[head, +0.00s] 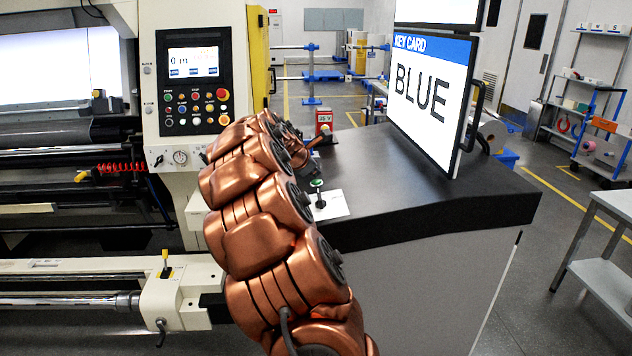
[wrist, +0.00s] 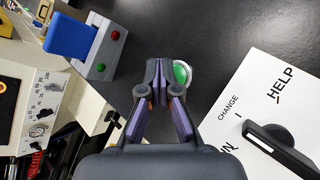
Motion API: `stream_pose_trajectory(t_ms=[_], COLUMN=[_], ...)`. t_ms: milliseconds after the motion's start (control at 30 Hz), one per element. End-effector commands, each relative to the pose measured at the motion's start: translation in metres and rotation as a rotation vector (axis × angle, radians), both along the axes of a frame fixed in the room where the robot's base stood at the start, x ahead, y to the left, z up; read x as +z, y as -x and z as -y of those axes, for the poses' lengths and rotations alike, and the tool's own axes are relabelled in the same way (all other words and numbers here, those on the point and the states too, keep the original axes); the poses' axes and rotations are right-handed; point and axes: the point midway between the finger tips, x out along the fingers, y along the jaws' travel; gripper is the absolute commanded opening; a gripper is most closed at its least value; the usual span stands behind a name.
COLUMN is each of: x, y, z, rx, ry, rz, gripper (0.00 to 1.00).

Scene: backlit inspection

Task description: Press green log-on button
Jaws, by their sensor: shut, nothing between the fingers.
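A round green button (wrist: 181,75) with a silver rim is set in the dark console top in the wrist view. It also shows in the head view (head: 316,183), just below the end of my arm. My gripper (wrist: 159,68) is shut and empty. In the wrist view its fingertips overlap the left part of the button, hiding that side. I cannot tell whether they touch it. The head view shows the gripper (head: 312,170) small and dark above the button.
A white label plate (wrist: 245,125) with a black rotary switch (wrist: 280,145) lies right of the button. A grey box (wrist: 104,52) with small green and red buttons stands at upper left.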

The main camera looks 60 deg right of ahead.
Motion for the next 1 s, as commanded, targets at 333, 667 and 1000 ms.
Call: stream_pose_trajectory(t_ms=[333, 667, 1000], x=[0.018, 0.045, 0.049], y=[-0.002, -0.006, -0.006], z=[-0.002, -0.005, -0.005], rx=[0.000, 0.002, 0.000], ry=[-0.001, 0.000, 0.000], rz=[0.001, 0.001, 0.000], gripper=[0.00, 0.00, 0.00])
